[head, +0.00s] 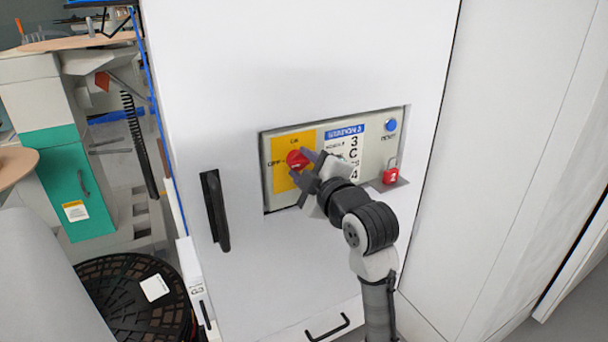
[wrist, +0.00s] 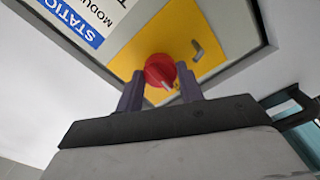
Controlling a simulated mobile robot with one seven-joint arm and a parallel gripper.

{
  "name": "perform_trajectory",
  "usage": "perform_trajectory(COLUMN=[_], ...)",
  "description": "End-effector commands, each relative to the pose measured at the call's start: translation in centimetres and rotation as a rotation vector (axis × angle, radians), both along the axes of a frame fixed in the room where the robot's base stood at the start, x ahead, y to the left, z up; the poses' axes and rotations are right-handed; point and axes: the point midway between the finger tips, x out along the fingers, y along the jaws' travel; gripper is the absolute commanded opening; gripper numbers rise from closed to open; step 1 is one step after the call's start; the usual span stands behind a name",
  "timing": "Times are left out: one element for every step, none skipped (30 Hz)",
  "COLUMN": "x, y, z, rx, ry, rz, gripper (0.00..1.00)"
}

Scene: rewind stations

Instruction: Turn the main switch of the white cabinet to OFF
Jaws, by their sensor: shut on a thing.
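The white cabinet (head: 300,60) fills the middle of the head view, with a recessed grey panel on its front. The main switch is a red rotary knob (head: 296,159) on a yellow plate (head: 282,180) at the panel's left side. In the wrist view the red knob (wrist: 160,71) sits between my two fingers, with a pale pointer mark on it. My gripper (head: 307,165) is shut on the red knob; it also shows in the wrist view (wrist: 160,92). The fingers partly hide the plate, and I cannot read the switch's position with certainty.
A black door handle (head: 215,210) is left of the panel. A teal and grey machine (head: 65,180) and a dark round grate (head: 130,290) stand to the left.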

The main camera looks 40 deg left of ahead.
Motion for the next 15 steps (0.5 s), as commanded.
perform_trajectory(x=[0.02, 0.02, 0.03, 0.02, 0.02, 0.01, 0.01, 0.00, 0.00, -0.01, -0.01, -0.02, -0.01, -0.01, -0.02], y=[-0.02, -0.02, -0.02, -0.02, -0.01, 0.00, 0.01, 0.01, 0.01, 0.01, 0.02, 0.03, 0.03, 0.03, 0.03], z=[-0.18, -0.16, -0.15, -0.14, -0.13, -0.12, -0.10, -0.09, -0.08, -0.07, -0.06, -0.05, -0.04, -0.04, -0.04], rx=[-0.007, -0.009, -0.012, -0.014, -0.017, -0.018, -0.019, -0.020, -0.021, -0.022, -0.022, -0.022, -0.022, -0.022, -0.022], ry=[-0.012, -0.019, -0.026, -0.031, -0.034, -0.039, -0.042, -0.044, -0.046, -0.047, -0.047, -0.048, -0.048, -0.048, -0.047], rz=[0.000, 0.000, 0.000, 0.000, 0.000, 0.001, 0.001, 0.001, 0.001, 0.001, 0.001, 0.001, 0.001, 0.001, 0.001], gripper=[0.14, 0.14, 0.14, 0.14, 0.14, 0.14, 0.14, 0.14, 0.14, 0.14, 0.14, 0.14, 0.14, 0.14, 0.14])
